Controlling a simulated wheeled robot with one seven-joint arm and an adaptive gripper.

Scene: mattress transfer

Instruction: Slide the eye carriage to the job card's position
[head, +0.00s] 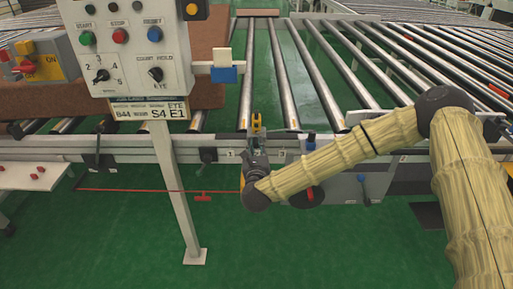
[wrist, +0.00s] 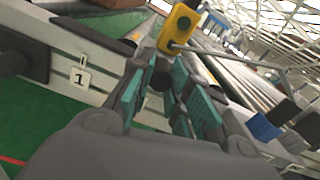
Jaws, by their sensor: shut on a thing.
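The eye carriage (head: 257,122) is a yellow block on the front rail of the roller conveyor, with a dark lens facing out. In the wrist view the yellow block (wrist: 180,28) stands just beyond my fingertips. My gripper (head: 256,152) is at the rail below it; in the wrist view its teal-padded fingers (wrist: 163,88) close around a dark round part under the block. The job card (head: 150,110) hangs under the control panel and reads S4 and E1 under EYE. Number tag 1 (head: 231,154) sits left of my gripper, and the tag is also in the wrist view (wrist: 80,78). Another tag (head: 282,156) lies right.
The control panel (head: 128,50) on a white post (head: 178,190) stands left of my arm. A brown mattress (head: 205,50) lies behind it. A red cord with a handle (head: 202,197) runs below the rail. Blue and white blocks (head: 224,73) stand behind the rail.

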